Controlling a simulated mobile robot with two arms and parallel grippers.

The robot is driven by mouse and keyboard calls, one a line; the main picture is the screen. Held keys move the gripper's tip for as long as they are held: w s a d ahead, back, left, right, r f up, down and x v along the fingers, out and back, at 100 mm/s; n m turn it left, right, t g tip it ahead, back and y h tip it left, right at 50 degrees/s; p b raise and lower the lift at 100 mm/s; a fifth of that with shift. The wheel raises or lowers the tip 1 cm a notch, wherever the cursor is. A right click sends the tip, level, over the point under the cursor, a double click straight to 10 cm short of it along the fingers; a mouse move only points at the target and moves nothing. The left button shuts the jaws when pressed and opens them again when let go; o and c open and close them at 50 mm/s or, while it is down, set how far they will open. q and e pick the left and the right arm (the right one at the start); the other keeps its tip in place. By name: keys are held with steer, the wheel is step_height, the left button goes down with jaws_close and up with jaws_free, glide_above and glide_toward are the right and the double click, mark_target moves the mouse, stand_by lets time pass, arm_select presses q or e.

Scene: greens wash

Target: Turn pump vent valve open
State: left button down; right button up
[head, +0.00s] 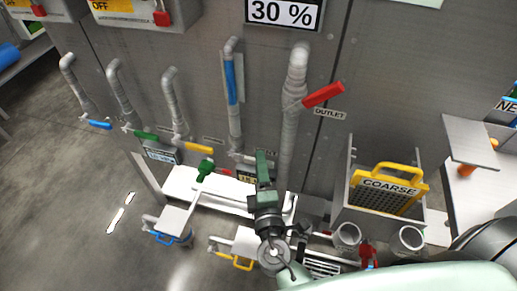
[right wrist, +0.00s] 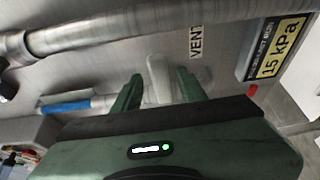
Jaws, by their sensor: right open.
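A VENT label (right wrist: 196,40) is on the grey panel in the right wrist view. Just below and left of it, a pale lever-like handle (right wrist: 157,78) stands between the two fingers of my right gripper (right wrist: 159,88). The fingers are open on either side of it, with no clear contact. In the head view my right gripper (head: 264,165) is low in front of the panel, beside the pump inlet display, and hides the handle. That display (right wrist: 277,60) reads 15 kPa in the right wrist view. My left gripper is not in view.
A thick pipe (right wrist: 110,28) crosses the upper part of the right wrist view; a blue handle (right wrist: 66,108) is at left. In the head view, a red lever (head: 323,95) marked OUTLET, a yellow lever (head: 198,149) and a COARSE basket (head: 385,187) are nearby. Open floor lies left.

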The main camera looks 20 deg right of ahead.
steer(key=shift+p+x, duration=0.4)
steer(key=shift+x, duration=1.9)
jaws_close()
steer(key=shift+f, duration=0.1)
